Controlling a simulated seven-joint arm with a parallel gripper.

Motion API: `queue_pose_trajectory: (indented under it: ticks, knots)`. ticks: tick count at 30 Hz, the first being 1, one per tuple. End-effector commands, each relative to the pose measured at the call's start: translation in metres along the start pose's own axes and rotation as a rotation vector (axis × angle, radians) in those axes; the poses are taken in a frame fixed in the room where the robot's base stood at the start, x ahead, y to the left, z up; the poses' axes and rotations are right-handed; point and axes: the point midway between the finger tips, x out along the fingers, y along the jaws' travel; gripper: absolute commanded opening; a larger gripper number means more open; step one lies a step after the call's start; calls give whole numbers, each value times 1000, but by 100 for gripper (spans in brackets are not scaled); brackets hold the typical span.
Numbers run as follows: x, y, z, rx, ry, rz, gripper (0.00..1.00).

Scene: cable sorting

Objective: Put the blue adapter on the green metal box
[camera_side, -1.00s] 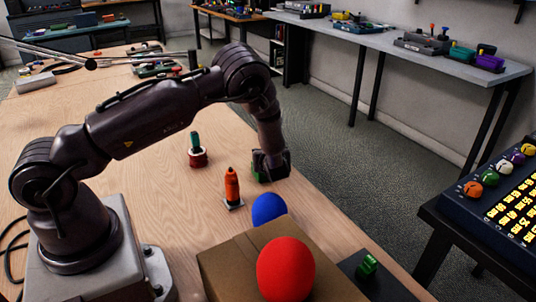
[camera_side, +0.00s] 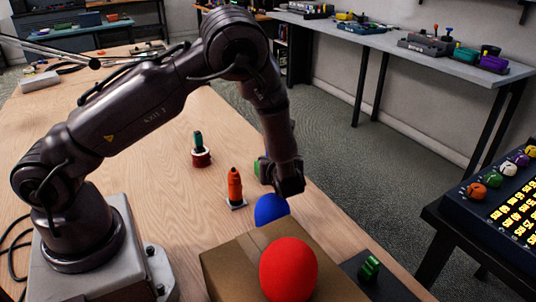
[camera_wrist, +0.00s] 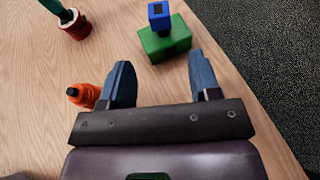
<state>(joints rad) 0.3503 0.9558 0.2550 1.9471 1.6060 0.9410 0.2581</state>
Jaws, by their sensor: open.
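The blue adapter (camera_wrist: 158,14), a small block with a dark socket, rests on top of the green metal box (camera_wrist: 165,42) at the top of the wrist view. In the side view the green box (camera_side: 261,170) shows only in part, left of my gripper's end, and the adapter is hidden. My gripper (camera_wrist: 159,60) is open, with nothing between its two blue-grey fingers. It is apart from the box and adapter, which lie beyond the fingertips. In the side view my gripper (camera_side: 290,189) hangs above the table's right edge.
An orange connector (camera_side: 235,187) and a red spool with a green piece (camera_side: 200,151) stand left of my gripper. A cardboard box (camera_side: 224,268) with a red ball (camera_side: 288,270) is in front. A blue ball (camera_side: 270,208) sits just below my gripper in the picture.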

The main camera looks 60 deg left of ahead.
Motion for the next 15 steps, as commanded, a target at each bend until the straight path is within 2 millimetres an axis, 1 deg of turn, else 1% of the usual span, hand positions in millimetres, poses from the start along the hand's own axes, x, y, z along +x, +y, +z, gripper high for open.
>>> queue_pose_trajectory:
  ticks: [2, 5, 8, 9, 12, 14, 15]
  knots:
    - [-5, 1, 6, -28, 6, 11, 57]
    - [-12, 8, 22, -127, 31, 53, 57]
    - [-28, 22, 52, -326, 89, 133, 57]
    - [-37, 30, 65, -424, 120, 176, 57]
    - [-61, 52, 93, -664, 206, 273, 57]
    - [-76, 65, 106, -804, 260, 327, 57]
    - [-87, 73, 114, -895, 299, 361, 57]
